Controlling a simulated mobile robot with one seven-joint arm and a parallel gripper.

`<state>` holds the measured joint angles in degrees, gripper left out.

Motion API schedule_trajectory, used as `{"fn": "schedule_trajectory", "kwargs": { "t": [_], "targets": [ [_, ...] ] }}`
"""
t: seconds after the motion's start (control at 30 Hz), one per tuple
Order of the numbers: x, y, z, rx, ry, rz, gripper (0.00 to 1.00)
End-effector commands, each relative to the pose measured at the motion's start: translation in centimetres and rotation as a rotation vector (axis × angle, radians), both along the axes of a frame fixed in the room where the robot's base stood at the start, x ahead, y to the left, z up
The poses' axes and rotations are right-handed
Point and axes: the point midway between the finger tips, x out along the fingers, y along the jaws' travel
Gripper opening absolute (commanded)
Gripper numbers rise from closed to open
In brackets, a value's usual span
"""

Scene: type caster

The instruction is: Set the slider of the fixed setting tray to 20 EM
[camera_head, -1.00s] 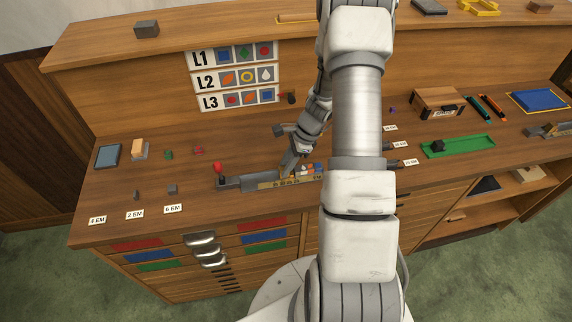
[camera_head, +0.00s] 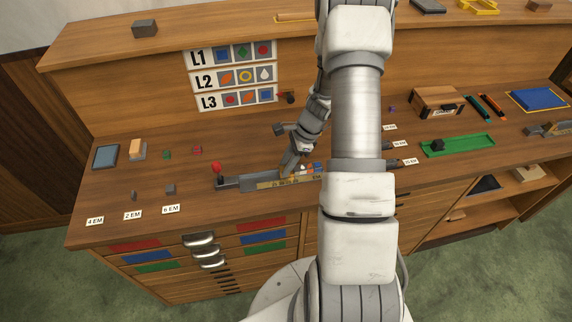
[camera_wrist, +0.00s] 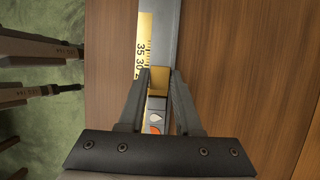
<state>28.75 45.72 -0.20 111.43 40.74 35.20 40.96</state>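The fixed setting tray (camera_head: 261,182) lies on the bench in front of the L1–L3 chart, a long grey channel with a yellow scale. In the wrist view the tray (camera_wrist: 165,25) runs up the picture, its scale (camera_wrist: 143,45) showing 35 and 30; lower numbers are cut off by my left finger. The brass slider (camera_wrist: 159,84) sits in the channel just below the 30 mark; its exact reading is hidden. My gripper (camera_wrist: 160,76) has a finger on each side of it, filling the gap with the slider. In the head view my gripper (camera_head: 289,170) is at the tray.
Type pieces (camera_wrist: 155,118) lie in the channel below the slider. A red knob (camera_head: 216,168) stands at the tray's left end. EM labels (camera_head: 134,214) lie at the front left. A green tray (camera_head: 458,147) is to the right. My arm hides the middle of the bench.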

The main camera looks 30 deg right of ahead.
Motion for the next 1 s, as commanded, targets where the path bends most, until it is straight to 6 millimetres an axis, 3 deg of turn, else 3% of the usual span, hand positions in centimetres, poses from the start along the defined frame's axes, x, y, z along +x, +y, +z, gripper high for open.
{"fn": "schedule_trajectory", "kwargs": {
  "t": [0.03, 0.13, 0.57, 0.77, 1.0],
  "targets": [
    [0.0, 0.0, 0.0, 0.000, -0.001, 0.000, 0.44],
    [0.0, 0.0, 0.0, 0.000, -0.001, 0.000, 0.60],
    [-0.1, -0.4, 0.8, -0.002, -0.001, -0.001, 0.60],
    [-0.4, -1.8, 4.3, -0.005, -0.005, 0.000, 0.60],
    [-1.0, -4.0, 9.7, -0.005, -0.005, 0.000, 0.60]
  ]
}}
